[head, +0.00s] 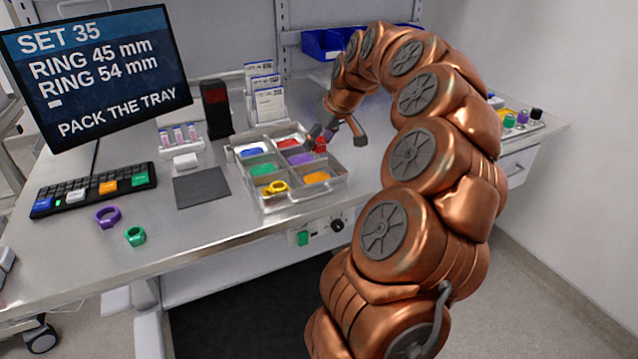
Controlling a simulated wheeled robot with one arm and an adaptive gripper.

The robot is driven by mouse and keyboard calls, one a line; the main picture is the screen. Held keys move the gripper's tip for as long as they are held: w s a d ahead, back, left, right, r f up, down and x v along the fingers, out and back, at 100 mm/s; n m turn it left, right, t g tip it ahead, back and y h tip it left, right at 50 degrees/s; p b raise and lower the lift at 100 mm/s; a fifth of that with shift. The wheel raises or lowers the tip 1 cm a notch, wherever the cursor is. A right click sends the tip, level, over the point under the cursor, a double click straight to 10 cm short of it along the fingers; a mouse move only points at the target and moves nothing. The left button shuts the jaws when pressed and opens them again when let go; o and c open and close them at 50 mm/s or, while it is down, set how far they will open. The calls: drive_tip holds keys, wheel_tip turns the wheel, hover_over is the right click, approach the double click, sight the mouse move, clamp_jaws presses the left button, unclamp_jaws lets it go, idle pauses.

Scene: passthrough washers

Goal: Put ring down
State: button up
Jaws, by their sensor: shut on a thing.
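My gripper (338,128) is shut above the back right corner of the metal tray (338,184). A small red thing (320,144), likely a ring, shows at its fingertips. Its shape is mostly hidden, and I cannot tell whether it touches the tray. The tray has coloured compartments: blue, red, green, purple, yellow and orange. A yellow ring (276,187) lies in the yellow compartment at the front left. A purple ring (108,217) and a green ring (135,236) lie on the table at the left.
A monitor (95,75) and a keyboard (95,189) stand at the left. A dark mat (201,188) lies left of the tray. The table front is mostly clear.

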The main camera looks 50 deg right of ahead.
sight(317, 179)
drive_tip(key=shift+s+d+f, duration=0.2)
drive_tip(key=shift+f, duration=0.15)
drive_tip(key=shift+f+p, duration=0.95)
drive_tip(key=shift+f, duration=3.65)
drive_tip(key=shift+f, duration=0.2)
drive_tip(key=o, duration=0.6)
drive_tip(key=shift+r, duration=0.15)
drive_tip(key=shift+r, duration=0.2)
drive_tip(key=b+v, duration=0.2)
drive_tip(key=v, duration=0.9)
drive_tip(key=shift+s+r+b, duration=0.15)
drive_tip(key=shift+r+b, duration=0.15)
